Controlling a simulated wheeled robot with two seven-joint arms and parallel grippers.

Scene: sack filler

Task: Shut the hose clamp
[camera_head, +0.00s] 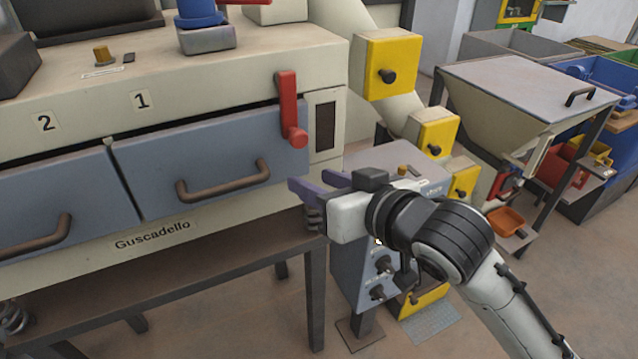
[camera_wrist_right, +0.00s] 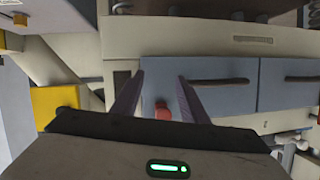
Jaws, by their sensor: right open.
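No part is plainly marked as the hose clamp. A red lever (camera_head: 287,105) with a round knob at its lower end hangs down at the right end of the grey-blue drawer front marked 1. My right gripper (camera_head: 311,186) is open and empty, with purple fingers pointing left, below the lever's knob in the picture. In the right wrist view, the red knob (camera_wrist_right: 162,111) shows between the two spread fingers (camera_wrist_right: 158,90), apart from both. The rest of the lever is hidden there. My left gripper is not in view.
The drawer handle (camera_head: 223,182) sticks out left of my right gripper. Yellow boxes with black knobs (camera_head: 388,66) stand on the right. A hopper (camera_head: 525,80) is farther right, with a smaller red part (camera_head: 507,186) under it. A grey control box (camera_head: 350,262) stands below my right gripper.

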